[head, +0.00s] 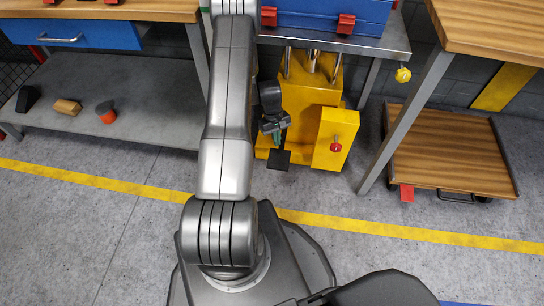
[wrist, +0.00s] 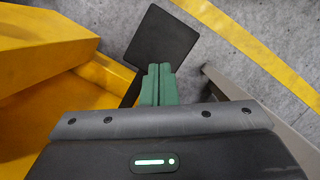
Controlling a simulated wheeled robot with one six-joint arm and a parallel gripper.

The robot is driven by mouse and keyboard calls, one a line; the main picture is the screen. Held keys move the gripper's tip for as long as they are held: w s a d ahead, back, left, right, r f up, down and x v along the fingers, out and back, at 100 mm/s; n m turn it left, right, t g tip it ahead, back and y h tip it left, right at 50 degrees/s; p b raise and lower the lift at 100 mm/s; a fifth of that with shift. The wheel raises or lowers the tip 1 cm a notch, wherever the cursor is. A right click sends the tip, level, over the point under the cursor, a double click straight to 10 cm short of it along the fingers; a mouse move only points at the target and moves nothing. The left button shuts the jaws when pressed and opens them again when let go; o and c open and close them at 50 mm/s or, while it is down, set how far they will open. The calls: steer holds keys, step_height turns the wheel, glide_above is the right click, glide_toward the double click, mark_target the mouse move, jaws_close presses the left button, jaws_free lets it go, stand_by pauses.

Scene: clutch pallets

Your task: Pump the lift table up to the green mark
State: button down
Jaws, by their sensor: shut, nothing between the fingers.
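The lift table has a yellow base (head: 308,97) with shiny columns under a grey top (head: 330,42). A black square pedal (head: 278,158) sticks out low at its front; it also shows in the wrist view (wrist: 160,42). My gripper (head: 277,140) is in front of the yellow base, just above the pedal in the picture. Its green fingers (wrist: 158,70) are shut together and empty, pointing toward the pedal. I cannot tell whether they touch it. A small green and white strip (head: 204,4) shows at the top edge, partly hidden by my arm; I cannot tell if it is the mark.
A blue case (head: 330,14) with red latches sits on the lift top. A red knob (head: 336,147) is on the yellow box beside the pedal. A wooden-decked cart (head: 445,150) stands at right under a workbench (head: 500,30). A low grey shelf (head: 115,100) with small items is at left.

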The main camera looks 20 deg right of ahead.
mark_target(279, 159)
steer(key=shift+f, duration=0.15)
steer(key=shift+b+x, duration=1.35)
steer(key=shift+x, duration=2.1)
steer(key=shift+f, duration=0.1)
